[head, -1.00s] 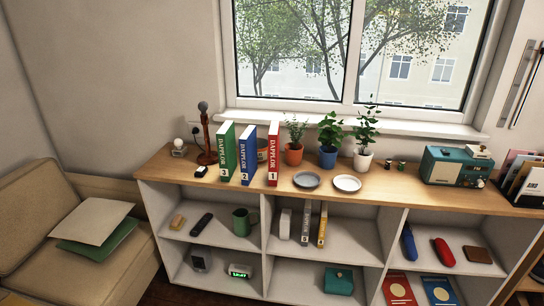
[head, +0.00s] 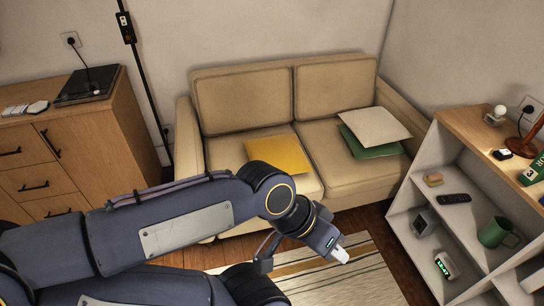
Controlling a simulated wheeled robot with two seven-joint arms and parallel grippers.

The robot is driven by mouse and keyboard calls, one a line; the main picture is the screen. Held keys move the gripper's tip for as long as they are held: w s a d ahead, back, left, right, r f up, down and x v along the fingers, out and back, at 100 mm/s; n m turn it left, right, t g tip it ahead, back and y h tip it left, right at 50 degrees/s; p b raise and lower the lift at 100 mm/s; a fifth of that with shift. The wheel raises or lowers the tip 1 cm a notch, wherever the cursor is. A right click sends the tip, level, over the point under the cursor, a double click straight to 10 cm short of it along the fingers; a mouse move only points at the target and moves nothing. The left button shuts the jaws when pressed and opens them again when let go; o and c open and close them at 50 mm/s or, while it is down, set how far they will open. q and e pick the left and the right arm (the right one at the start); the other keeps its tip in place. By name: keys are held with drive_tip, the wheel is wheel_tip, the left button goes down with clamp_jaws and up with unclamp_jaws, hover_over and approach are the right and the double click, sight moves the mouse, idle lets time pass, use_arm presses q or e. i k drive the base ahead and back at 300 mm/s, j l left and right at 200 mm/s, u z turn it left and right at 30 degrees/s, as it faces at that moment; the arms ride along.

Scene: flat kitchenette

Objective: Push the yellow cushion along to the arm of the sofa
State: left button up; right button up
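The yellow cushion (head: 279,156) lies flat on the left seat of the beige sofa (head: 243,100), close to the gap between the two seats. The sofa's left arm (head: 188,135) is to its left, with bare seat between. The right arm (head: 397,100) is beyond the other cushions. My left gripper (head: 340,253) is in front of the sofa, over the rug, lower right of the yellow cushion and apart from it. Its pale fingertips show as one small block, so the opening is unclear. I see nothing held in it. My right gripper is not in view.
A cream cushion (head: 375,125) lies over a green cushion (head: 365,148) on the right seat. A wooden cabinet (head: 125,125) and a dark pole (head: 146,80) stand left of the sofa. A shelf unit (head: 440,140) stands right. A striped rug (head: 340,280) covers the floor in front.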

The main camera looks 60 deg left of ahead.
sight(283, 152)
drive_tip(key=u, duration=1.9)
drive_tip(key=i+l+u, duration=0.45)
drive_tip(key=i+l, duration=0.2)
drive_tip(key=i, duration=0.3)
drive_tip(key=i+l+u, duration=0.45)
drive_tip(key=i+l, duration=0.4)
